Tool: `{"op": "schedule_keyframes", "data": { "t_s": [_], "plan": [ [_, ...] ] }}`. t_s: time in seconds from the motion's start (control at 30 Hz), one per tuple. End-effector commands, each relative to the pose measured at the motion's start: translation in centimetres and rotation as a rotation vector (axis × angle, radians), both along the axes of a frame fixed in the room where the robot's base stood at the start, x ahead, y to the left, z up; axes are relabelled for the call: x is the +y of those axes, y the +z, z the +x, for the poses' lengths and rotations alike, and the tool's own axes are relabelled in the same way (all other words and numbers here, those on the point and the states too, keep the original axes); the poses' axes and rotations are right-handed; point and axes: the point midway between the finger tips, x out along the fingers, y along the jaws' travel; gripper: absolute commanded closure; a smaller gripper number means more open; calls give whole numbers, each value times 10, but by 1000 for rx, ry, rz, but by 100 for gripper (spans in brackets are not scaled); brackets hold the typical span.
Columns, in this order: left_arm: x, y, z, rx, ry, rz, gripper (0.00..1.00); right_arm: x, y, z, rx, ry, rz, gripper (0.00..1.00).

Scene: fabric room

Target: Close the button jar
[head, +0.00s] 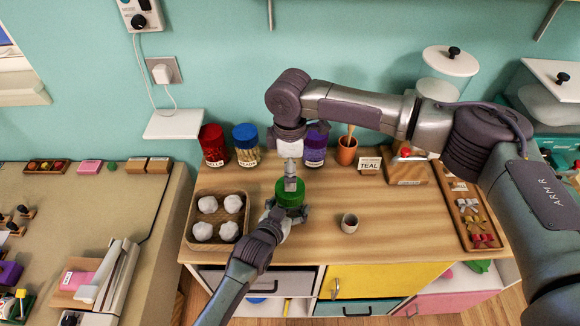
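A jar with a green lid or top (289,194) stands on the wooden worktop, right of the egg-box-like tray; I take it to be the button jar. My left gripper (287,214) comes in from below with its fingers around the jar's lower body, which they mostly hide. My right gripper (290,184) points straight down over the middle of the green top, its fingertips at or just above it. Its fingers are seen edge-on, so their opening and any contact are unclear. I cannot tell whether the green top is seated.
A tray of white balls (228,204) is left of the jar. Behind stand a red-lidded jar (213,145), a blue-lidded jar (246,145), a purple-lidded jar (315,148) and an orange pot (346,151). A small cup (349,223) is at right.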

Motion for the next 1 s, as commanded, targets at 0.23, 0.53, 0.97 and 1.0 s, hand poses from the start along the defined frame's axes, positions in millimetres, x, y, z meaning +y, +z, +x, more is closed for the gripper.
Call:
{"op": "schedule_keyframes", "data": {
  "t_s": [0.23,0.53,0.97,1.0],
  "plan": [
    [0,0,0,1,0,0,100,0,0,0,-2,-1,1,12],
    [0,0,0,1,0,0,100,0,-31,0,-2,-2,0,12],
    [0,0,0,1,0,0,100,0,-79,1,-3,-2,1,12],
    [0,0,0,1,0,0,100,0,-80,1,-3,-2,1,12]
  ]
}}
